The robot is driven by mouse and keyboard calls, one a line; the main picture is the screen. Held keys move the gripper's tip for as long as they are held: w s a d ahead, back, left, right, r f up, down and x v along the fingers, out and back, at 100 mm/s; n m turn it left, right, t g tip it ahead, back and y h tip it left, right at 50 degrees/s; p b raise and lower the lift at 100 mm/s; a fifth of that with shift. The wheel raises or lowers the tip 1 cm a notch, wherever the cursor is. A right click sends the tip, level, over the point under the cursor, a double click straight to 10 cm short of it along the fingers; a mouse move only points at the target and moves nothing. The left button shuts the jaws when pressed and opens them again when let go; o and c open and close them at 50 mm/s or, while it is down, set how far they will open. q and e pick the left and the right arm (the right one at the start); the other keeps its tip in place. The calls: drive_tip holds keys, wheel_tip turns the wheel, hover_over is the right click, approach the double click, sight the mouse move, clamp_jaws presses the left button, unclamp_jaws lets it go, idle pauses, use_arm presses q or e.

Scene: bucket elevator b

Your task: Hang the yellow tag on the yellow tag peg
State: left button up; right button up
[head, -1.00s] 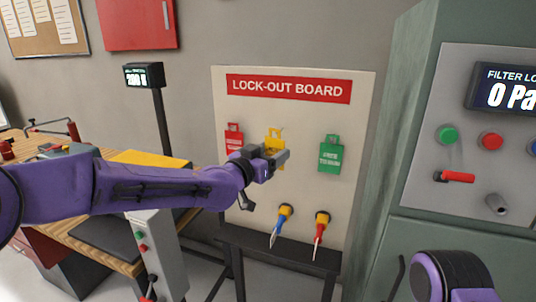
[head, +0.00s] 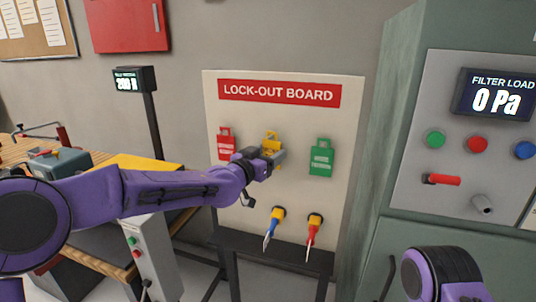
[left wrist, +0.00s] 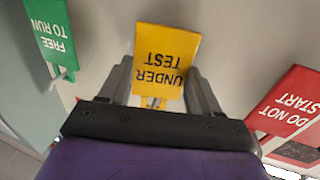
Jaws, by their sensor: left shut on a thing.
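The yellow tag (head: 271,137) is at the lock-out board between the red and green tags. In the left wrist view the yellow tag (left wrist: 160,60) reads "UNDER TEST" upside down and sits between the two fingers. My left gripper (head: 273,156) is shut on it, close to the board face. The gripper covers the tag's lower part in the head view. A small pale piece shows at the tag's edge near the gripper in the wrist view; I cannot tell whether it is the yellow tag peg, or whether the tag is around a peg. My right gripper is out of view.
A red tag (head: 226,143) and a green tag (head: 321,157) hang either side on the lock-out board (head: 225,105). Blue-handled (head: 274,222) and red-handled (head: 314,226) tools hang lower. A grey-green control cabinet (head: 395,150) stands at right, a workbench (head: 30,150) at left.

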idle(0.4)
use_arm(q)
drive_tip(key=o, duration=1.1)
drive_tip(key=shift+s, duration=0.1)
